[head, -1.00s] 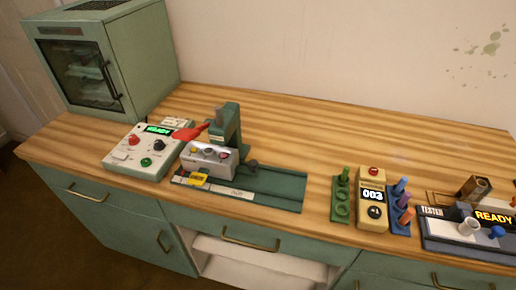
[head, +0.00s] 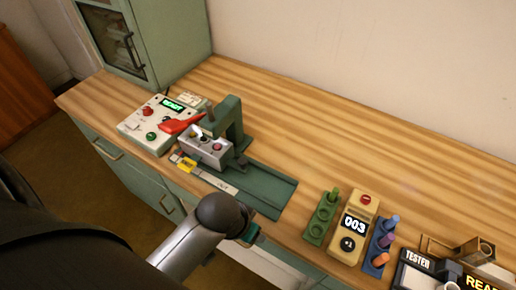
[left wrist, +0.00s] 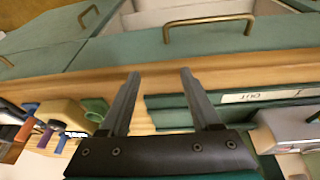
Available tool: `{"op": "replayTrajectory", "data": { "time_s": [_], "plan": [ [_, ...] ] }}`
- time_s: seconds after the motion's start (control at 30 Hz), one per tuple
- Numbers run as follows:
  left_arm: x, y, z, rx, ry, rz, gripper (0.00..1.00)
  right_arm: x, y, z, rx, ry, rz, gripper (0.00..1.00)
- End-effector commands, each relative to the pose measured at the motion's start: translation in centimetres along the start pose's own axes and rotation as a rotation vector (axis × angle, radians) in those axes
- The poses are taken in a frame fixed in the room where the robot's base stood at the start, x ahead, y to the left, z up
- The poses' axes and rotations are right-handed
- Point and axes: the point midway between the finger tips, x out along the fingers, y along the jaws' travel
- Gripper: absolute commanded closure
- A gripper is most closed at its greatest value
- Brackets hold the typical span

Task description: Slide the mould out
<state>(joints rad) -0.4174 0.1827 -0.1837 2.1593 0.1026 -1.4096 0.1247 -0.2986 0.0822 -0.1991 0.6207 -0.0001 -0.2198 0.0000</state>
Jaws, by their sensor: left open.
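The mould is a pale grey block with coloured round spots on top (head: 205,145). It sits under the arm of the green press (head: 232,125), at the left end of the green slide track (head: 262,189). The red lever (head: 182,122) lies beside it. In the left wrist view, a grey block that looks like the mould (left wrist: 290,127) is at the right edge, partly cut off. My left gripper (left wrist: 159,75) is open and empty, in front of the track near the counter's front edge, apart from the mould. My right gripper is not in view.
A control box (head: 158,122) with a green display stands left of the press. Right of the track are a green rack (head: 320,218), a yellow counter reading 003 (head: 354,227), a blue rack (head: 380,246) and a tester (head: 418,268). The wood behind the track is clear.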

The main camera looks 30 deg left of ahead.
Motion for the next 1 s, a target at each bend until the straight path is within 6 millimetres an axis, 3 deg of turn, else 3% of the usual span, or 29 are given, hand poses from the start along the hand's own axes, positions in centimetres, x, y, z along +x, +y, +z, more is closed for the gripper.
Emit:
{"op": "replayTrajectory", "data": {
  "time_s": [0.23,0.47,0.8,1.0],
  "plan": [
    [-1.4,1.0,-5.6,-0.086,-0.008,0.079,0.36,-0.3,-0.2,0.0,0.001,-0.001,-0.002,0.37],
    [-3.8,-0.1,-10.7,-0.221,-0.081,0.091,0.36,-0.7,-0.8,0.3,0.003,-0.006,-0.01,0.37],
    [-10.3,-6.3,-16.2,-0.54,-0.203,-0.051,0.36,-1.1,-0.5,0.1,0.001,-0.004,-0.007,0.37],
    [-14.6,-9.8,-17.8,-0.74,-0.244,-0.14,0.36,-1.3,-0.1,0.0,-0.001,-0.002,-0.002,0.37]
  ]
}}
